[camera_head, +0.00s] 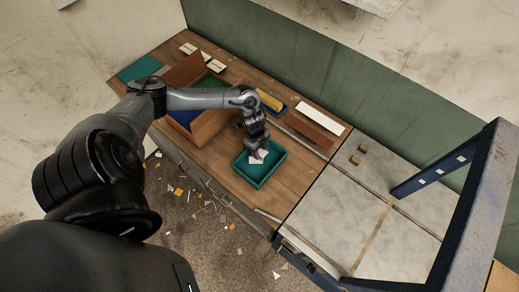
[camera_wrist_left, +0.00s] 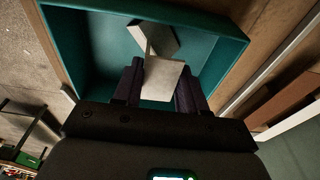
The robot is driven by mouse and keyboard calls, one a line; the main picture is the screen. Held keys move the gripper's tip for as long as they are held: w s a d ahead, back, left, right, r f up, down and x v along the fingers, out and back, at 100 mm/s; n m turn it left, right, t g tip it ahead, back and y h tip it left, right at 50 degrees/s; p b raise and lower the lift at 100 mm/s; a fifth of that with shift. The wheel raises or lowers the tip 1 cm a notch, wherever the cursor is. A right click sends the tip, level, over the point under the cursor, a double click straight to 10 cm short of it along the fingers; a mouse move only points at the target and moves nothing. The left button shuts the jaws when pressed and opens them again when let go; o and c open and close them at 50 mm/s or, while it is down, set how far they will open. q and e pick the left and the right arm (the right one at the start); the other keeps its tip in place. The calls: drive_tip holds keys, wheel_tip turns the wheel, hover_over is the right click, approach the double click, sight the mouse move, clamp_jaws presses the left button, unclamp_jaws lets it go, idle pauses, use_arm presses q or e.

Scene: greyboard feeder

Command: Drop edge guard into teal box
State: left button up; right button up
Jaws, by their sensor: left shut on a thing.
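The teal box (camera_head: 254,182) is open-topped and stands on the wooden bench near its front edge; it also shows in the left wrist view (camera_wrist_left: 75,45). My left gripper (camera_head: 258,153) points down over the box. In the left wrist view its dark fingers (camera_wrist_left: 160,85) are shut on a pale grey-white edge guard (camera_wrist_left: 163,80). A second grey face (camera_wrist_left: 155,38) shows just beyond it, over the box floor; I cannot tell whether it belongs to the same piece. The height of the held piece above the box floor is unclear. My right gripper is not in view.
A wooden divided bin (camera_head: 212,125) stands left of the teal box, partly behind my arm. A yellow piece (camera_head: 268,100), a brown block (camera_head: 312,132) and a white strip (camera_head: 320,115) lie behind. A grey plate (camera_head: 345,215) and blue frame (camera_head: 432,174) are at right.

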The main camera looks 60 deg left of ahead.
use_arm(q)
drive_tip(key=o, duration=1.1)
drive_tip(key=shift+r, duration=0.1)
wheel_tip(320, 180, up, 10)
drive_tip(key=a, duration=0.1)
drive_tip(key=shift+s+a+r+p, duration=0.25)
drive_tip(key=shift+s+p, duration=0.05)
drive_tip(key=shift+p, duration=0.15)
